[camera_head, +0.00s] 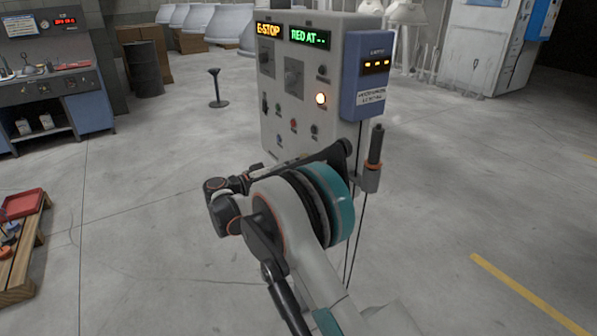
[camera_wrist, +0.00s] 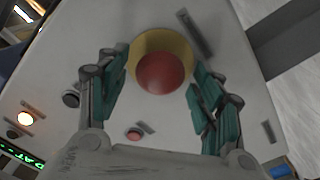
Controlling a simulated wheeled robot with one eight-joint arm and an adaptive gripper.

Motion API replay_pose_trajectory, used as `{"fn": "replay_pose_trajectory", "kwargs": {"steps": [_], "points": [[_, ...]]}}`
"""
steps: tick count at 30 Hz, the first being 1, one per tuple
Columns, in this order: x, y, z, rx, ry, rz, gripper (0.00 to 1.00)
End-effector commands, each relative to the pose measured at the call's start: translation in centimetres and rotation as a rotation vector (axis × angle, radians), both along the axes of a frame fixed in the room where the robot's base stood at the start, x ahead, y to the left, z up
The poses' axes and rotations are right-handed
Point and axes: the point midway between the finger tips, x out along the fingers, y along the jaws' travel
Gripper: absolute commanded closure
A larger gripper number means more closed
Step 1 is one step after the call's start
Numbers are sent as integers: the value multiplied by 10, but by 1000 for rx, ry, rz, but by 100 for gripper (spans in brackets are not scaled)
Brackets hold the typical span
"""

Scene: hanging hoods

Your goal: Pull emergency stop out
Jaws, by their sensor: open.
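The emergency stop is a red mushroom button (camera_wrist: 166,73) on a yellow round base, at the top middle of the wrist view. My gripper (camera_wrist: 160,95) is open, with one teal-padded finger to the left of the button and one to the right. Gaps show between the fingers and the button, so neither appears to touch it. In the head view, the control panel (camera_head: 297,80) has a lit "E-STOP" display (camera_head: 269,30). My arm stands in front of its lower part and hides the button and my fingers there.
Smaller buttons and a lit orange lamp (camera_wrist: 26,118) sit around the emergency stop on the panel. A blue box (camera_head: 364,90) and a dark-handled holder (camera_head: 374,158) are on the panel's right side. A wooden pallet (camera_head: 22,262) lies at left. The floor at right is clear.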

Motion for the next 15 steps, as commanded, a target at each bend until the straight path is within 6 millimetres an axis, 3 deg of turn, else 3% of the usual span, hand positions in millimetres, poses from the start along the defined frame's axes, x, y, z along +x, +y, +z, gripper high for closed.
{"fn": "replay_pose_trajectory", "kwargs": {"steps": [4,14,15], "points": [[7,-10,0,0,0,0,39],[8,-12,1,1,0,1,39],[8,-12,1,1,0,1,46]]}}
